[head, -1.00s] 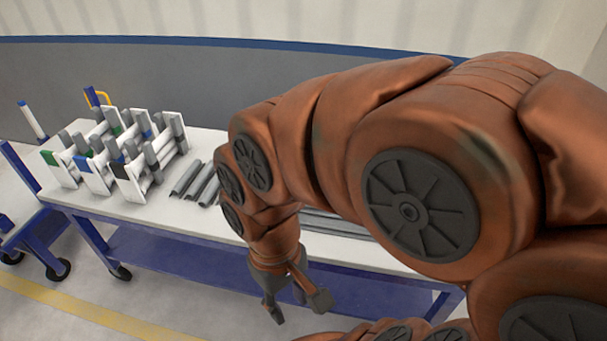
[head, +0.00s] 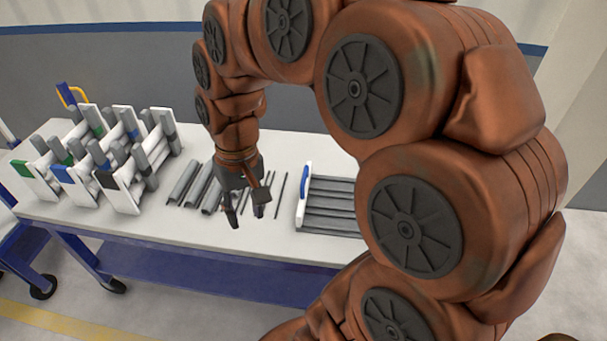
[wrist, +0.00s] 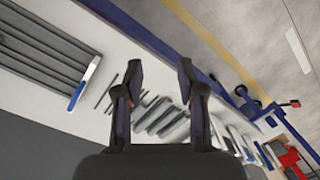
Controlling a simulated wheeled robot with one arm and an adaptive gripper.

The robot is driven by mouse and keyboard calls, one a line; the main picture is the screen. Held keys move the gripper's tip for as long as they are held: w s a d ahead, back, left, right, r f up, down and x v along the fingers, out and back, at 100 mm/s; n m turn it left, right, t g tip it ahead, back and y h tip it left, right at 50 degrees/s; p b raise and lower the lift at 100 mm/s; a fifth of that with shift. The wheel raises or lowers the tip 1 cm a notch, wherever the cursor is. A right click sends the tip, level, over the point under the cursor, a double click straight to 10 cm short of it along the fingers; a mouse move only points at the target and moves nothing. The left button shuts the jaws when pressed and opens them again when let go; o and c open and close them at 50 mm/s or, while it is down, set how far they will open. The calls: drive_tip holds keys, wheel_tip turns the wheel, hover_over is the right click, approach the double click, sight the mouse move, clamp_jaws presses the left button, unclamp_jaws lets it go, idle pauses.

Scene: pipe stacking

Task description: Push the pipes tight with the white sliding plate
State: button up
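The white sliding plate (head: 304,194) with a blue handle stands on the table at the left end of a row of grey pipes (head: 331,203). The right part of that row is hidden behind my arm. The plate (wrist: 84,82) and the pipes (wrist: 40,50) also show at the upper left of the wrist view. My gripper (head: 246,219) points down above the table, left of the plate and apart from it. In the wrist view its two fingers (wrist: 160,75) are spread with nothing between them.
Loose grey pipes and thin rods (head: 185,183) lie on the white table (head: 180,222) left of and behind my gripper. Several white racks with grey bars (head: 135,170) stand at the table's left end. The table's front strip is clear.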

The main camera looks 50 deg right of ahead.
drive_tip(key=w+d+f+m+b, duration=0.2)
drive_tip(key=w+d, duration=0.3)
drive_tip(key=d, duration=0.1)
drive_tip(key=m+t+b, duration=0.2)
drive_tip(key=m+b, duration=0.2)
drive_tip(key=m, duration=0.2)
approach(305, 174)
drive_tip(key=shift+w+a+f+p, duration=0.1)
drive_tip(key=shift+w+f+p, duration=0.1)
drive_tip(key=shift+f, duration=1.2)
drive_tip(key=shift+w+a+f+p, duration=0.1)
drive_tip(key=shift+f+p, duration=0.05)
drive_tip(key=shift+f, duration=1.2)
drive_tip(key=shift+w+a+f+p, duration=0.1)
drive_tip(key=shift+w+f+p, duration=0.1)
drive_tip(key=shift+f, duration=1.2)
clamp_jaws()
